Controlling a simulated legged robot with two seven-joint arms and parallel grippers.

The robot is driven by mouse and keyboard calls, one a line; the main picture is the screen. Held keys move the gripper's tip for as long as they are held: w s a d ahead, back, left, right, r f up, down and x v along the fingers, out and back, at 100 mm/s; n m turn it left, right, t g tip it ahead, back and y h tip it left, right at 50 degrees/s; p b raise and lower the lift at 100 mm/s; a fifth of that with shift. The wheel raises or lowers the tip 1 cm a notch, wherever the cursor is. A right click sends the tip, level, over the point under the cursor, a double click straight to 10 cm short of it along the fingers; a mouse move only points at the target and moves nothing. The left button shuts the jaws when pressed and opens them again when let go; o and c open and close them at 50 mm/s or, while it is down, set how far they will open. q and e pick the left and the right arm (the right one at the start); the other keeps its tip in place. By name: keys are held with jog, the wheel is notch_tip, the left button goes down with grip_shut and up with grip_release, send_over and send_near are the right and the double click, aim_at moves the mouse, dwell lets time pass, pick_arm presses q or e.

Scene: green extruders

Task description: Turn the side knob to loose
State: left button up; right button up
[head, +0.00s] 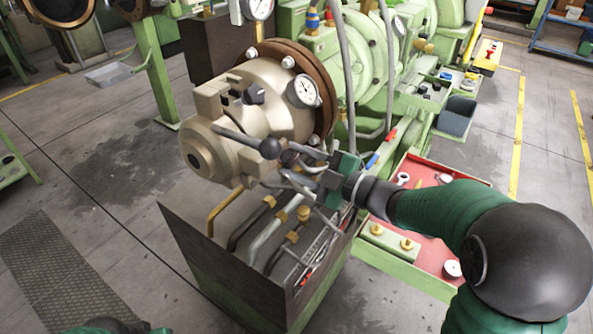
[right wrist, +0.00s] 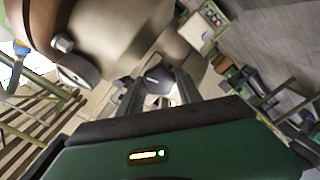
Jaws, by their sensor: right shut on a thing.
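A pressure gauge (head: 304,91) sits above the right gripper. Pipes and brass fittings (head: 292,236) crowd the block below it. A red tray (head: 428,215) with small parts lies under my right forearm. Green machinery (head: 375,62) stands behind. The floor at left is open.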

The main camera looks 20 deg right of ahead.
jog(key=shift+f+n+b, duration=0.1)
jog(key=shift+n+b, duration=1.1)
jog(key=shift+n, duration=0.1)
jog(key=o, duration=1.4)
jog(key=shift+c, duration=0.2)
jog(key=v, duration=1.7)
jog(key=shift+p, duration=0.4)
jog(key=shift+w+f, duration=0.1)
jog(key=shift+w, duration=0.05)
